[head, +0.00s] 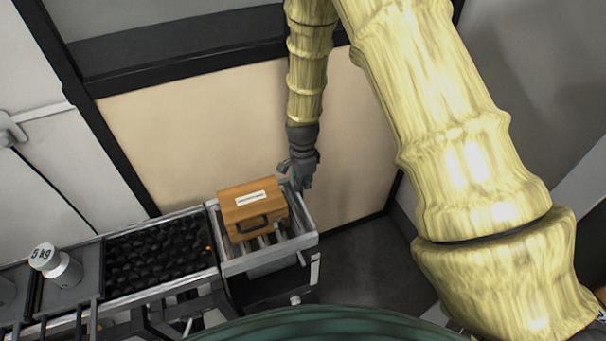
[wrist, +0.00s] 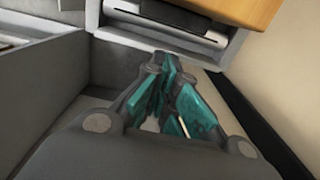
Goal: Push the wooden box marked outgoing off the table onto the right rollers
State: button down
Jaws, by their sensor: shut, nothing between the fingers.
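The wooden box (head: 254,211) has a white label on top, too small to read, and a dark handle on its near side. It sits on the rollers (head: 262,242) inside a metal-railed bay at the right end of the table line. My gripper (head: 292,174) is beside the bay's far right corner, to the right of the box and apart from it. In the wrist view my gripper (wrist: 172,98) has its teal fingers together and holds nothing. A corner of the box (wrist: 238,10) shows at the top of that view.
Left of the bay is a table section with a black bumpy surface (head: 160,255). A 5 kg weight (head: 57,266) stands on a grey plate further left. A beige wall panel (head: 210,130) is close behind. Dark floor (head: 365,262) lies open to the right.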

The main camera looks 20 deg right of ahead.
notch_tip(320, 180, down, 3)
jog(key=shift+r+p, duration=0.1)
jog(key=shift+p, duration=0.35)
jog(key=a+p, duration=0.1)
jog(key=a, duration=0.2)
jog(key=shift+s+a+r+p, duration=0.1)
jog(key=shift+a+p, duration=0.25)
jog(key=shift+p, duration=0.05)
jog(key=shift+a, duration=0.15)
